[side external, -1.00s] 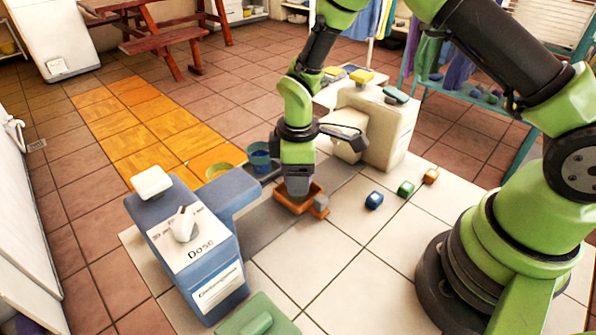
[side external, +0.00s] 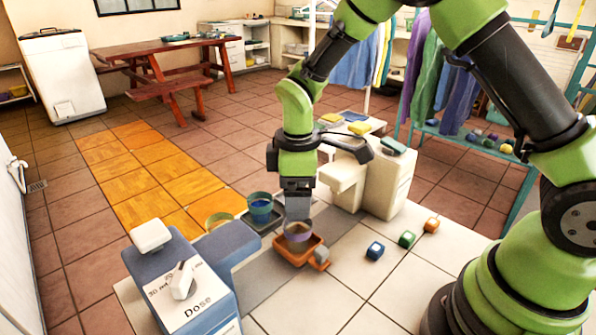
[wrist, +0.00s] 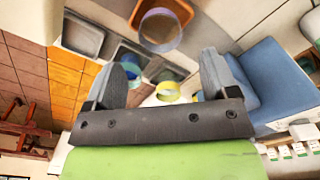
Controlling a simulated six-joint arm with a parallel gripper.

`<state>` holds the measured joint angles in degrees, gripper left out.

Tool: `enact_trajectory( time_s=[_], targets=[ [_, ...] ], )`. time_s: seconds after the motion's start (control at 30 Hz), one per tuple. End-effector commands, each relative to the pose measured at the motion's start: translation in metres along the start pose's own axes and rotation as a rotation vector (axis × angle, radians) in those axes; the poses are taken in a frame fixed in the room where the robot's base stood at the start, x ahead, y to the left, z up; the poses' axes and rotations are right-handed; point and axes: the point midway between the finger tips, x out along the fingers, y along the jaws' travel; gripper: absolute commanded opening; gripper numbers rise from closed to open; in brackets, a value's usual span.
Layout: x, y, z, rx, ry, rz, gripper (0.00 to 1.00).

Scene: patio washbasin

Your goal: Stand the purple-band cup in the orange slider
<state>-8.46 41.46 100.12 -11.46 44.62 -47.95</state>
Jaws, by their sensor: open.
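The purple-band cup (side external: 298,236) stands upright in the orange slider (side external: 281,250), a shallow tray on the tiled surface. In the wrist view the cup (wrist: 160,30) shows its round rim, and part of the orange slider (wrist: 186,9) shows behind it at the top edge. My gripper (side external: 298,213) points down just above the cup. In the wrist view my gripper (wrist: 165,76) has its two fingers wide apart with nothing between them. The side view does not show clearly whether the fingertips are clear of the cup's rim.
A teal cup (side external: 260,208) stands on a dark tray behind the slider. A yellow-green cup (side external: 214,220) is farther left. The blue dose dispenser (side external: 160,268) stands front left, a cream machine (side external: 385,180) back right. Blue, green and orange blocks lie to the right.

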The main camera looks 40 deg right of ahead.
Motion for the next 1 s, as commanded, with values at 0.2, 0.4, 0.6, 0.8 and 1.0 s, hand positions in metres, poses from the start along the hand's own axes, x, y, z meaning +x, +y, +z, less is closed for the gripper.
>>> enact_trajectory(
  time_s=[0.2,0.4,0.6,0.8,1.0],
  targets=[
    [-0.036,0.000,0.000,0.001,0.003,0.002,0.80],
    [-0.046,0.000,0.000,0.000,0.001,0.001,0.80],
    [-0.071,-0.004,0.008,0.084,0.048,0.018,0.80],
    [-0.138,-0.026,0.043,0.375,0.215,0.052,0.80],
    [-0.183,-0.063,0.091,0.696,0.413,0.045,0.80]
  ],
)
